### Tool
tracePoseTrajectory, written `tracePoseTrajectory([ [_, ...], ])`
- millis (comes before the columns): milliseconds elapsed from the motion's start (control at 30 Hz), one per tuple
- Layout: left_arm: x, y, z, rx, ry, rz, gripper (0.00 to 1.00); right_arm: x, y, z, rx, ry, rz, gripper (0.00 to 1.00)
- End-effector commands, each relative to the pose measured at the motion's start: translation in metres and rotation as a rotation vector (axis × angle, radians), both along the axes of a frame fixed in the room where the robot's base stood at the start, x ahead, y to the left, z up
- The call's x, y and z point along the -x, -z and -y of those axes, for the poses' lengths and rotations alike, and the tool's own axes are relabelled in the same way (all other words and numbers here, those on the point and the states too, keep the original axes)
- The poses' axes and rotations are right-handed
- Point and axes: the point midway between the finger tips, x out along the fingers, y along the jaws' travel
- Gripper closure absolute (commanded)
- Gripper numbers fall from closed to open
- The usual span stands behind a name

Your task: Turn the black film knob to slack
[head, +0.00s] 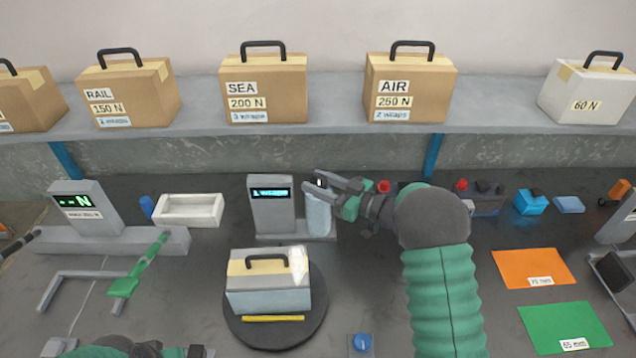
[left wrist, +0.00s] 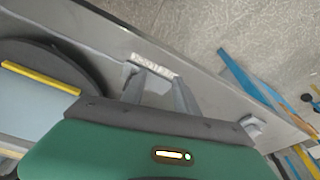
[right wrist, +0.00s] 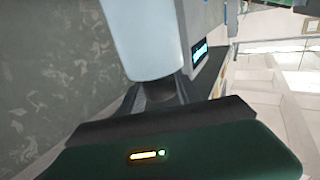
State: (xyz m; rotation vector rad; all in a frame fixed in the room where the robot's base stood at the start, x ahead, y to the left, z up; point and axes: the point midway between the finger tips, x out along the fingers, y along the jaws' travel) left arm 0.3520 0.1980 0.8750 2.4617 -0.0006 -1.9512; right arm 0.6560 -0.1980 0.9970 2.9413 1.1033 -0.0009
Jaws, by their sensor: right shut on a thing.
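The black film knob (right wrist: 160,90) is on the end of the pale film roll (right wrist: 145,40) in the right wrist view. In the head view the roll (head: 319,218) stands upright beside a grey post (head: 272,215) whose display reads "1 wraps". My right gripper (head: 322,183) reaches in from the right and is shut on the knob at the roll's top; its fingers mostly hide the knob. No slack marking is legible. My left gripper (left wrist: 155,85) has its fingers apart and empty, low over the table's front; only part of its arm shows at the head view's bottom edge.
A handled box (head: 267,285), its lower part film-covered, sits on the dark turntable (head: 240,330) in front of the post. A green-handled lever (head: 140,265) is at left. Orange (head: 533,262) and green (head: 570,322) sheets lie at right. Labelled boxes stand on the back shelf (head: 330,95).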

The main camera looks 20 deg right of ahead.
Motion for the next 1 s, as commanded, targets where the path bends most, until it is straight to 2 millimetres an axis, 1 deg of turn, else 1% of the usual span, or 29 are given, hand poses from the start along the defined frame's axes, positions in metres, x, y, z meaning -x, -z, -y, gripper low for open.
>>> tracePoseTrajectory([
  [100, 0.0, 0.0, 0.0, 0.0, 0.0, 0.0, 0.64, 0.0, 0.001, 0.0, 0.001, 0.001, -0.002, 1.0],
  [133, 0.0, 0.0, 0.0, 0.0, 0.0, 0.0, 0.64, 0.0, 0.001, 0.0, 0.001, 0.002, -0.002, 0.58],
  [267, 0.0, 0.0, 0.0, 0.0, 0.0, 0.0, 0.64, 0.0, 0.001, 0.0, 0.001, 0.001, -0.001, 0.41],
  [300, 0.0, 0.0, 0.0, 0.0, 0.0, 0.0, 0.64, 0.0, 0.0, 0.0, 0.001, 0.001, -0.001, 0.39],
  [567, 0.0, 0.0, 0.0, 0.0, 0.0, 0.0, 0.64, 0.001, 0.0, 0.001, 0.0, 0.001, 0.0, 0.39],
  [667, 0.0, 0.0, 0.0, 0.0, 0.0, 0.0, 0.64, 0.005, 0.0, 0.006, 0.001, 0.003, -0.001, 0.39],
  [767, 0.0, 0.001, 0.0, 0.0, 0.0, 0.0, 0.64, 0.018, 0.0, 0.018, -0.001, 0.005, -0.001, 0.39],
  [1000, 0.0, 0.003, 0.0, 0.0, 0.0, 0.0, 0.64, 0.071, 0.001, 0.065, 0.0, 0.008, -0.001, 0.39],
])
